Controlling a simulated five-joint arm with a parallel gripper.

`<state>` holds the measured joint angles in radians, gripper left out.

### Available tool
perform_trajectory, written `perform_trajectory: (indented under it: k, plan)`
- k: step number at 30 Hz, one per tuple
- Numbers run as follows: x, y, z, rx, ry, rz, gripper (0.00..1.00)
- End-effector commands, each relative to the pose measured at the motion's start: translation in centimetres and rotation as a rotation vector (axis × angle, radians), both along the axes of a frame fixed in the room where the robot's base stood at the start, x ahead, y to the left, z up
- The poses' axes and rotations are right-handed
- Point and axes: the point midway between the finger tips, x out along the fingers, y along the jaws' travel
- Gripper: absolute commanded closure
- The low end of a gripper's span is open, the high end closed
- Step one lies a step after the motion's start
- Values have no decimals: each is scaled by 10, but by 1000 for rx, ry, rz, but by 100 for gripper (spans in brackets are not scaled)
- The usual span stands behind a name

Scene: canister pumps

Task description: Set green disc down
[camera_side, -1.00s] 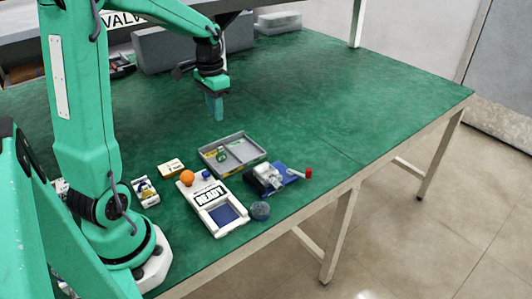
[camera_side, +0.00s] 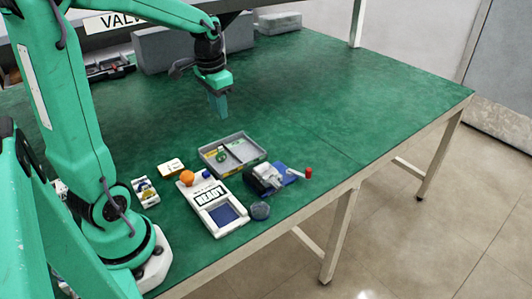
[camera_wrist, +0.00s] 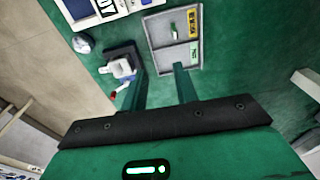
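A small green piece (camera_side: 221,154), which looks like the green disc, sits inside the grey tray (camera_side: 262,158), in its left part in the side view. In the wrist view a small green-and-white piece (camera_wrist: 173,31) shows in the tray's upper compartment (camera_wrist: 148,30), beyond the divider. It is too small to tell its exact shape. My gripper (camera_side: 218,112) hangs above the green table behind the tray, clear of it. In the wrist view my gripper's (camera_wrist: 158,80) two fingers stand apart with nothing between them.
A white READY device (camera_side: 226,230) with an orange ball (camera_side: 187,177) stands in front of the tray. A blue-based fixture (camera_side: 270,178), a red-ended part (camera_side: 308,172) and a grey round piece (camera_side: 260,210) lie near the front edge. The table's right side is clear.

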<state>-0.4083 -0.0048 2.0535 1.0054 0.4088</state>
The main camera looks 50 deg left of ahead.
Motion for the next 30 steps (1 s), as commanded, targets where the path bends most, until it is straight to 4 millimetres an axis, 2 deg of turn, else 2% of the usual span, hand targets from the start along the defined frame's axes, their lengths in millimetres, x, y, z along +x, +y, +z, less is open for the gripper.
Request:
perform_trajectory:
  k: [3,12,21,30]
  plan:
    - [-9,-23,15,14,-50,-5,70]
    - [-38,-74,40,26,-175,-7,70]
    - [-74,-115,51,8,-302,-10,70]
    - [-101,-139,51,-26,-396,-10,70]
